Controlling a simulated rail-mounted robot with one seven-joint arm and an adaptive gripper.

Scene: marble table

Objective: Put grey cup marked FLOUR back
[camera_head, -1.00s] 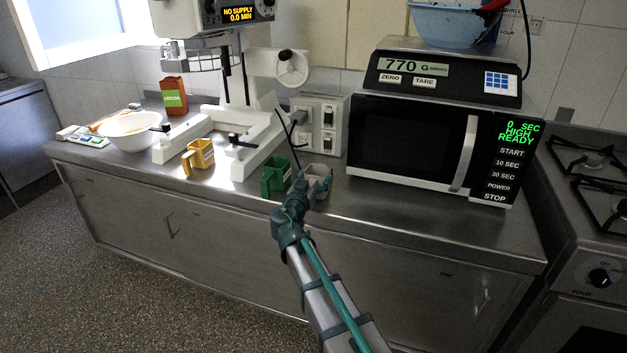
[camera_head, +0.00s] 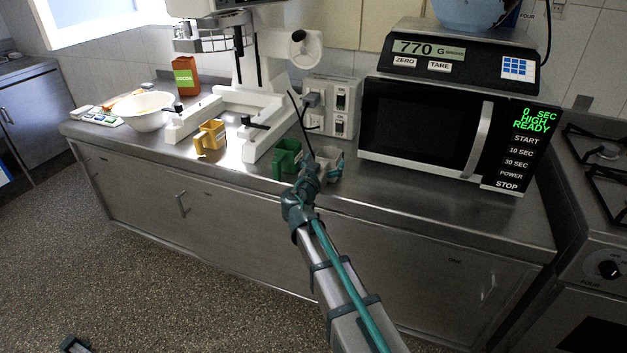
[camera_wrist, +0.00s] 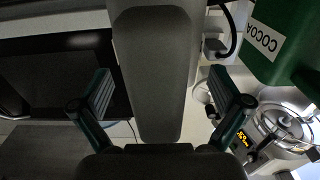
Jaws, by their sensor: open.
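The grey cup (camera_head: 329,160) stands on the steel counter, left of the microwave; its FLOUR marking is not readable. My gripper (camera_head: 309,173) is at its near left side and partly hides it. In the wrist view a dark grey upright part, seemingly the cup's handle (camera_wrist: 155,45), lies between the two spread fingers of my gripper (camera_wrist: 165,95). Gaps show on both sides, so the fingers appear not to press on it. A green cup (camera_head: 286,158) stands just left of the grey cup; its COCOA label (camera_wrist: 262,38) shows in the wrist view.
The microwave (camera_head: 420,125) with a scale (camera_head: 450,60) on top stands right. A white machine (camera_head: 215,118) stands left behind the cups. A yellow cup (camera_head: 210,138), a white bowl (camera_head: 145,112) and a cocoa box (camera_head: 186,78) are further left.

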